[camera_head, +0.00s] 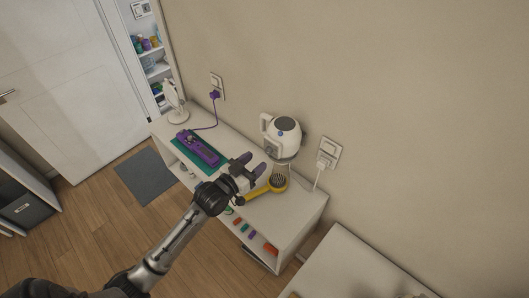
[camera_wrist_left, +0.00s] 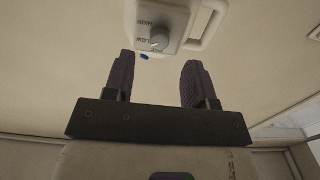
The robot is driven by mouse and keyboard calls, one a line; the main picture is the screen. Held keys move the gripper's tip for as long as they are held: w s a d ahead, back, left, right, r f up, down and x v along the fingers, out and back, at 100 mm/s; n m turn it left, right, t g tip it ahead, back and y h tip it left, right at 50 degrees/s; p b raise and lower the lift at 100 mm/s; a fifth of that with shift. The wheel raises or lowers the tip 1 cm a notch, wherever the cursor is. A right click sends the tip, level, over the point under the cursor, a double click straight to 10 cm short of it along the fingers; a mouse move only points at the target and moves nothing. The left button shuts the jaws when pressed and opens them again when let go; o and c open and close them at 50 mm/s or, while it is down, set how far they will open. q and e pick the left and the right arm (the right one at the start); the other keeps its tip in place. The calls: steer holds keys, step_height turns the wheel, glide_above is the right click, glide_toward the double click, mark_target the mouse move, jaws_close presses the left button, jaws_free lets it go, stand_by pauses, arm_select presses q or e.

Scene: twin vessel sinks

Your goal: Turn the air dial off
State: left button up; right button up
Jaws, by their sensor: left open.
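A white appliance (camera_head: 284,139) with a side handle and a dark round top stands at the right part of the white cabinet in the head view. My left gripper (camera_head: 252,164) is open and empty, just in front of and to the left of the appliance. In the left wrist view its purple fingers (camera_wrist_left: 158,80) are spread below the dial, apart from it. My right gripper is not in view.
A yellow-handled item (camera_head: 265,188) lies below the appliance. A wall outlet (camera_head: 328,152) is to the right. Small colourful items sit on the lower shelf.

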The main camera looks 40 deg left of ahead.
mark_target(267, 152)
arm_select(q)
steer(key=shift+w+d, duration=0.1)
steer(key=shift+w, duration=2.4)
steer(key=shift+c, duration=0.2)
steer(key=shift+p, duration=0.3)
steer(key=c, duration=0.9)
